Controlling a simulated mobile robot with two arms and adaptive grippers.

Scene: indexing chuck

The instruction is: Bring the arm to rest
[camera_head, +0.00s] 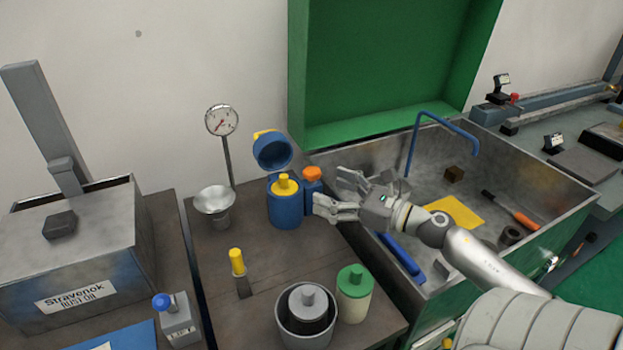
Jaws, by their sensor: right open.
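My right gripper (340,196) is at the middle of the head view. Its arm comes in from the lower right, over the metal bin. The jaws are open and point left, with no object seen between them. The fingers are close to the right side of the blue container (285,208); I cannot tell if they touch it. That container has a yellow knob inside and a tipped-back blue lid (272,152). A blue piece with an orange knob (312,175) stands beside it, just behind the fingers. My left gripper is not in view.
The metal bin (560,215) holds a yellow cloth, a screwdriver and a blue bar; a blue hooked rod (412,140) rises from it. The bench carries a gauge (222,121), a funnel (214,200), a yellow-handled tool (238,262), a green-lidded jar (355,294) and a grey pot (306,338).

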